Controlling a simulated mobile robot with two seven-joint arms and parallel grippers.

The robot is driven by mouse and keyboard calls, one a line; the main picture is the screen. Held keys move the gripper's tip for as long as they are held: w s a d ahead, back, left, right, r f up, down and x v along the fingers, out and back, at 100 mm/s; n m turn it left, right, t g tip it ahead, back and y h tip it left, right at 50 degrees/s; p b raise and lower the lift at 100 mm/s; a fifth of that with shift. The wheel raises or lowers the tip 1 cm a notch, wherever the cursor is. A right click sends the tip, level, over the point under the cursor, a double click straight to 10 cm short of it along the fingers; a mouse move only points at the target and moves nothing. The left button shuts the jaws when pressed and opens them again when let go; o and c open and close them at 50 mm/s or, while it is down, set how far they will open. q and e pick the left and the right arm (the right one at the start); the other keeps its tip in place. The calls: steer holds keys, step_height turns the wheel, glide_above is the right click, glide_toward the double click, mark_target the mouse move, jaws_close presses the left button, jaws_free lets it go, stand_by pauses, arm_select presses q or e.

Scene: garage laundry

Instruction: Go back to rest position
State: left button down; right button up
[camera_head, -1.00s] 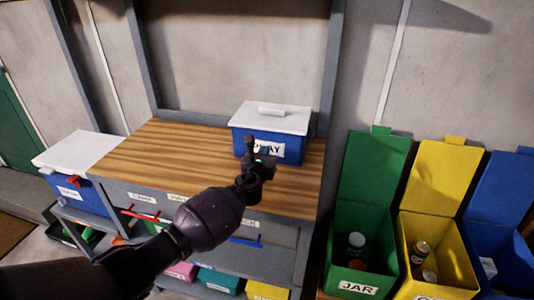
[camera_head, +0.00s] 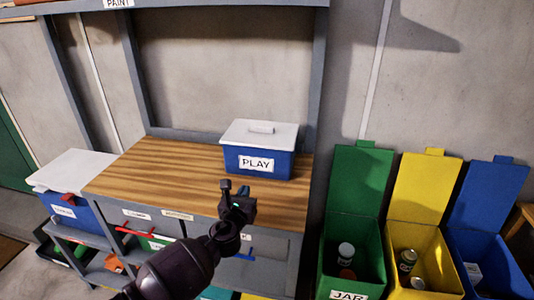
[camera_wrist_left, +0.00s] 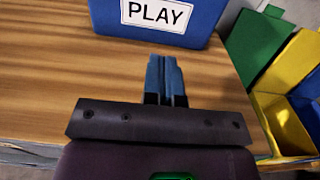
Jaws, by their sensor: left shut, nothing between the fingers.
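My left gripper (camera_head: 238,192) is over the front part of the wooden workbench top (camera_head: 150,172), in front of the blue PLAY box. In the left wrist view its two fingers (camera_wrist_left: 166,80) are together with nothing between them. The blue box (camera_head: 283,164) with a white lid and a PLAY label stands on the bench, apart from the gripper. The lid (camera_head: 265,133) is on it. The box also shows at the top of the left wrist view (camera_wrist_left: 213,14). My right gripper is not in view.
Open green (camera_head: 357,190), yellow (camera_head: 421,190) and blue (camera_head: 488,200) bins stand right of the bench. Containers show in the green and yellow bins. A blue box with a white lid (camera_head: 72,170) is at the left. Grey posts and a beam frame the bench.

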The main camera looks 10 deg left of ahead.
arm_select(q)
steer(key=shift+d+f+n, duration=0.1)
steer(key=shift+d+n, duration=0.05)
steer(key=shift+n, duration=1.05)
steer(key=shift+d+n+h, duration=0.3)
steer(key=shift+n, duration=0.8)
steer(key=n, duration=0.2)
steer(key=s+d+r+n, duration=0.1)
steer(key=n, duration=0.2)
steer(key=r+n+g+h, duration=0.1)
steer(key=n, duration=0.2)
steer(key=shift+s+d+r, duration=0.1)
steer(key=shift+s+d, duration=0.1)
steer(key=s+a+f+n+g, duration=0.1)
steer(key=s+a+f+n, duration=0.3)
steer(key=s, duration=0.7)
steer(key=s+a+f+n+g+y, duration=0.1)
steer(key=s+a+f+n, duration=0.3)
steer(key=s+f+n, duration=0.4)
steer(key=s+a+f+n+g+y, duration=0.1)
steer(key=s+a+f+n+g, duration=0.2)
steer(key=s+n, duration=0.7)
steer(key=s+a+f, duration=0.1)
steer(key=s+f, duration=0.1)
steer(key=s, duration=0.2)
steer(key=shift+s+a+f+n, duration=0.15)
steer(key=shift+s+f+n, duration=0.15)
steer(key=shift+f, duration=0.1)
